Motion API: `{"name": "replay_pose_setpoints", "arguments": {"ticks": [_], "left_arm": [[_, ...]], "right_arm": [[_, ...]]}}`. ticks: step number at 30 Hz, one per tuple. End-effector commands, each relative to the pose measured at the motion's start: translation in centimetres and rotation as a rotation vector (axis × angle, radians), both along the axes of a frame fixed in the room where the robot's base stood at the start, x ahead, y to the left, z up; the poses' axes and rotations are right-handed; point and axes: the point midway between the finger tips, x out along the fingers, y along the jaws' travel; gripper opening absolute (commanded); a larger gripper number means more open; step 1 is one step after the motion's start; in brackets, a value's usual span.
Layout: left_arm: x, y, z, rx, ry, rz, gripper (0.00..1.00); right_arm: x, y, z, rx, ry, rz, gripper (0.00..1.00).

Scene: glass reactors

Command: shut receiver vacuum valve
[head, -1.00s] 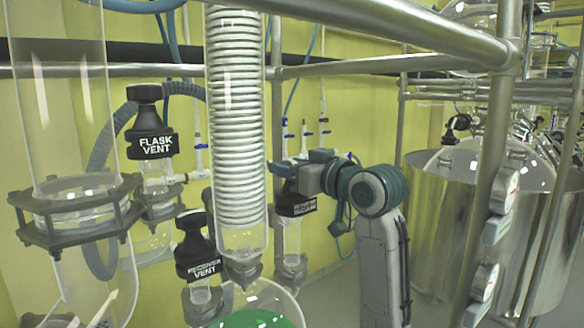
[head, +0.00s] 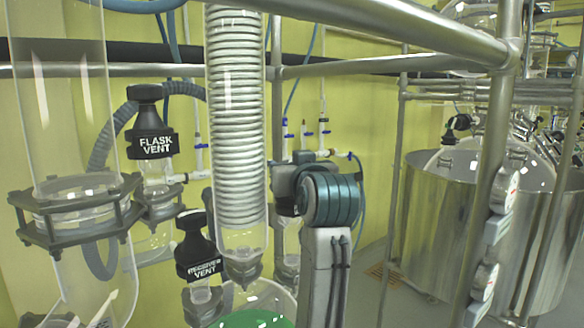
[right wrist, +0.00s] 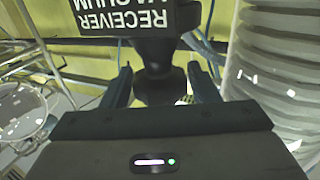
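The receiver vacuum valve has a black knob (right wrist: 154,88) and a black label block reading RECEIVER VACUUM (right wrist: 125,18), upside down in the right wrist view. My right gripper (right wrist: 158,72) has its two blue fingers on either side of the knob, with visible gaps, so it looks open around it. In the head view my right wrist hides the valve's label and knob; a bit of clear glass (head: 288,268) shows below. My left gripper is not in view.
The glass condenser with a white coil (head: 236,120) stands just left of my right arm. The receiver vent valve (head: 197,258) and flask vent valve (head: 152,140) are further left. Metal frame rails (head: 400,30) cross above. A steel vessel (head: 450,220) stands at the right.

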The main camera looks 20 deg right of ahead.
Motion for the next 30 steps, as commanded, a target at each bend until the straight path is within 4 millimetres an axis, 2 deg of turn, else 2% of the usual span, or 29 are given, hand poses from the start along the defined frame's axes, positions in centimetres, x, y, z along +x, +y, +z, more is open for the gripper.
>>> {"name": "replay_pose_setpoints", "arguments": {"ticks": [11, 30], "left_arm": [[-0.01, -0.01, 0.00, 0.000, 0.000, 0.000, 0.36], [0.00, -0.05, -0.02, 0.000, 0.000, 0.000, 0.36]], "right_arm": [[0.04, -0.15, 0.02, -0.001, -0.002, 0.028, 0.60], [0.11, -0.17, -0.08, -0.002, 0.002, 0.492, 0.60]]}}
